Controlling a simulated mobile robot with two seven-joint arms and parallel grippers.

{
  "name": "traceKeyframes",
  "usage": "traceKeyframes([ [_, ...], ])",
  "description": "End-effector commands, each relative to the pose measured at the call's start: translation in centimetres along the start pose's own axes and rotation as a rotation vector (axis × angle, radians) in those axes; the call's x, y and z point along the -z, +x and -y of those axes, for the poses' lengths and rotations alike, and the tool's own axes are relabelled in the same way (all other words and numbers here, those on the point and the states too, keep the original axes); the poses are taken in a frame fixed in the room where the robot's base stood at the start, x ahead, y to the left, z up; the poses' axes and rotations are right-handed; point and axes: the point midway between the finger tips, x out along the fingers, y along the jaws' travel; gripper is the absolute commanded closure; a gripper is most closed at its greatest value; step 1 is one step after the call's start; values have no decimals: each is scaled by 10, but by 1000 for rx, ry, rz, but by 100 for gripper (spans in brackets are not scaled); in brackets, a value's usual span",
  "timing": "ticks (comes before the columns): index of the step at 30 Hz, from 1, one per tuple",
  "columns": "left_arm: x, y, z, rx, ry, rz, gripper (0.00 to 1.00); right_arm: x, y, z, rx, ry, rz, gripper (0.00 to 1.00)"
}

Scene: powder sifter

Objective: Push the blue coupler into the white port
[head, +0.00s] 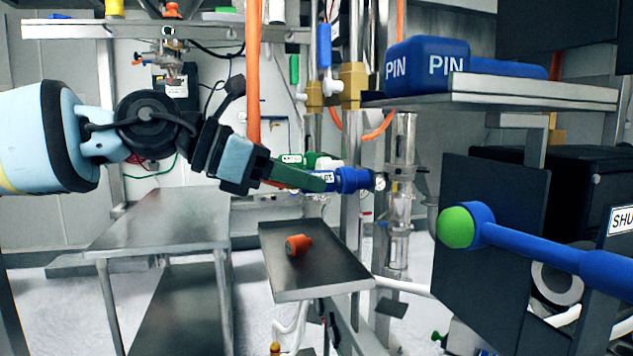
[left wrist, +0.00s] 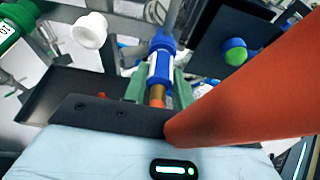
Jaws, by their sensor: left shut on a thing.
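My left gripper (head: 320,181) comes in from the left with its green fingers shut on the blue coupler (head: 352,180). The coupler lies roughly level, with its far end pointing right towards the metal tube. In the left wrist view the blue coupler (left wrist: 161,62) sits between the green fingers (left wrist: 158,90), with a brass-coloured end nearest me. A white cylindrical end (left wrist: 90,31), possibly the white port, shows left of the coupler and apart from it. It also shows in the head view (head: 329,163) beside a green fitting, partly behind the gripper. My right gripper is not in view.
An orange plug (head: 298,244) lies on a metal tray (head: 318,285) below the gripper. A green-tipped blue rod (head: 560,252) reaches in from the right.

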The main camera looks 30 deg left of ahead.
Motion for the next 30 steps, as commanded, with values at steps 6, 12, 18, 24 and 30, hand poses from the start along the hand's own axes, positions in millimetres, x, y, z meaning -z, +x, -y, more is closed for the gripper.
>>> traceKeyframes([
  [6,0,-2,0,0,0,1,100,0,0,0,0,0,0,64],
  [12,1,-5,0,-1,0,1,100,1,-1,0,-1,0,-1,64],
  [18,3,-13,0,-2,0,2,100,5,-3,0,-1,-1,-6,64],
  [24,6,-21,0,-1,1,2,100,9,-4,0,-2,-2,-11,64],
  [30,9,-30,0,-2,1,3,100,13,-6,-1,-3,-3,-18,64],
])
